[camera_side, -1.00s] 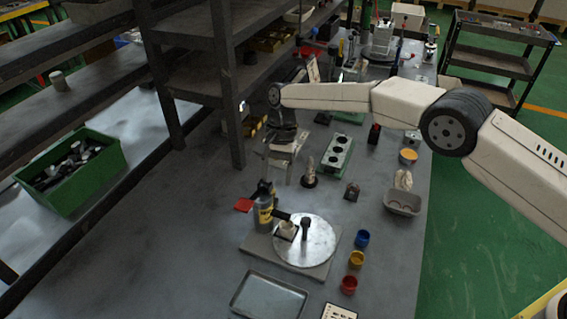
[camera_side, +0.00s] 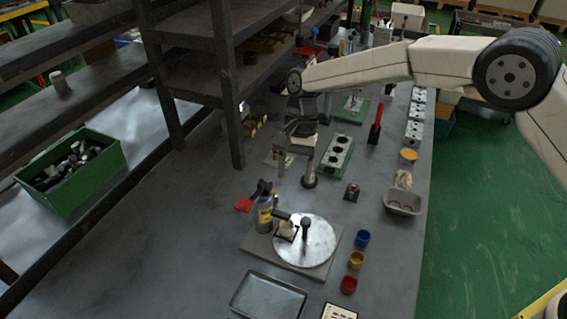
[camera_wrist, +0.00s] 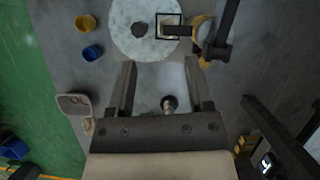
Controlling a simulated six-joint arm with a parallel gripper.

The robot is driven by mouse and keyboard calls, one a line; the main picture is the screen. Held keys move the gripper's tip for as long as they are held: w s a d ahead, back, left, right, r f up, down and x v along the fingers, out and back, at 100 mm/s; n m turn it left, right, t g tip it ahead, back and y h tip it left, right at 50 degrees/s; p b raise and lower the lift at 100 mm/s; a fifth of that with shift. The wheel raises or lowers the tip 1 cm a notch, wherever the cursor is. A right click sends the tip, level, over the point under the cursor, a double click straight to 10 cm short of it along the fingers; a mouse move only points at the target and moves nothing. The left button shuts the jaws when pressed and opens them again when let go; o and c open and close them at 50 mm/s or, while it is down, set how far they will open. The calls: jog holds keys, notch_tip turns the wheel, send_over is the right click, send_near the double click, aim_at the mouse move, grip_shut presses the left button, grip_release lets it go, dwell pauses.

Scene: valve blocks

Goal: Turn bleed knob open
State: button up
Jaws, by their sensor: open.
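My gripper (camera_side: 295,172) is open and points down above the bench. In the wrist view its two fingers (camera_wrist: 160,62) are spread apart. A small round metallic knob-like piece (camera_wrist: 168,104) shows between them, nearer the palm. In the side view an upright piece on a dark round base (camera_side: 310,182) stands by the right finger, which hides part of it. I cannot tell whether this is the bleed knob, or whether the finger touches it. A pale disc (camera_side: 318,245) on a plate bears a black knob (camera_side: 304,224); both show in the wrist view, beyond the fingertips.
A grey bin (camera_side: 403,203), a blue cup (camera_side: 362,238) and other cups stand to the right. A yellow-banded bottle (camera_side: 264,212) stands beside the disc. A dark shelf post (camera_side: 232,120) rises at left.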

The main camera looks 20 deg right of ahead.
jog(key=s+d+r, duration=0.2)
jog(key=s+r, duration=0.1)
jog(key=s, duration=0.3)
jog(key=shift+d, duration=0.35)
jog(key=shift+s, duration=0.1)
jog(key=m+t+y, duration=0.2)
jog(key=m+t, duration=0.1)
jog(key=m, duration=0.6)
send_near(272, 190)
jog(key=shift+a+f, duration=0.25)
jog(key=shift+f, duration=0.15)
jog(key=shift+f, duration=0.1)
jog(key=shift+x, duration=3.75)
grip_shut()
